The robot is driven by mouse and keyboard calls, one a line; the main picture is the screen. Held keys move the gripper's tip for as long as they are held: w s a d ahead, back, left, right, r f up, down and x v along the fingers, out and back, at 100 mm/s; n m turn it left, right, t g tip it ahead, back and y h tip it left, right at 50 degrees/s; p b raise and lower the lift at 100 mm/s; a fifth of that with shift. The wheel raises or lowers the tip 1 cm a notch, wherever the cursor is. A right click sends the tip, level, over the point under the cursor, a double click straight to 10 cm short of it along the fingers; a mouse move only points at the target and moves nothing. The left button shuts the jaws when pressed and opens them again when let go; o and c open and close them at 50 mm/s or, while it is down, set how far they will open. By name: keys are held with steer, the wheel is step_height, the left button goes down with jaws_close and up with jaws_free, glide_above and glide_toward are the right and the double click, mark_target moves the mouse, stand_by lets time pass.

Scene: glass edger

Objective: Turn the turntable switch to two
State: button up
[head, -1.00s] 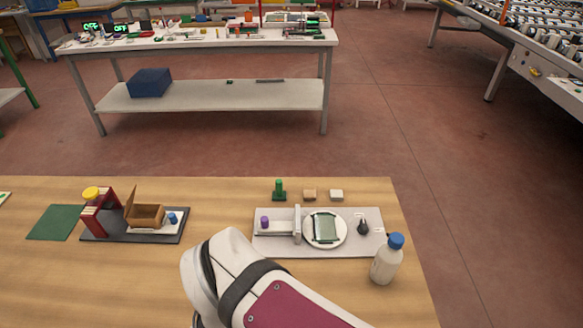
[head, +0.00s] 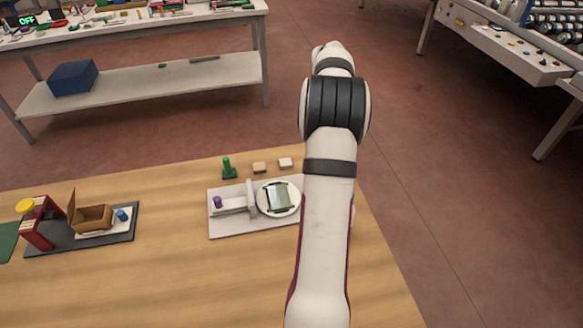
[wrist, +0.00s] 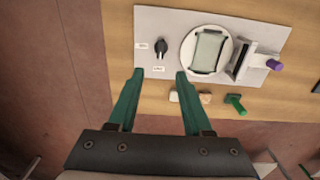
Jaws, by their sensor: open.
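The black turntable switch (wrist: 160,46) sits on the light grey base plate (wrist: 160,17) in the wrist view, with small white labels beside it; I cannot read them or tell the knob's setting. The white round turntable (wrist: 187,50) is beside it, with a green-edged glass pane (wrist: 207,50) on top. My gripper (wrist: 159,76) is open and empty, its two green fingers pointing towards the switch and apart from it. In the head view the base plate (head: 225,225) and turntable (head: 264,208) show, but my arm hides the switch and my gripper.
A purple-knobbed slide (wrist: 273,64) stands on the plate. A green-handled peg (wrist: 236,104) and two small blocks (head: 259,168) (head: 285,163) lie beside the plate's edge. A cardboard box (head: 90,217) and red stand (head: 38,225) are at the left. The bottle is hidden.

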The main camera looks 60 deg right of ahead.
step_height(320, 180, down, 15)
steer(key=shift+a+r, duration=0.1)
steer(key=shift+w, duration=0.1)
jaws_close()
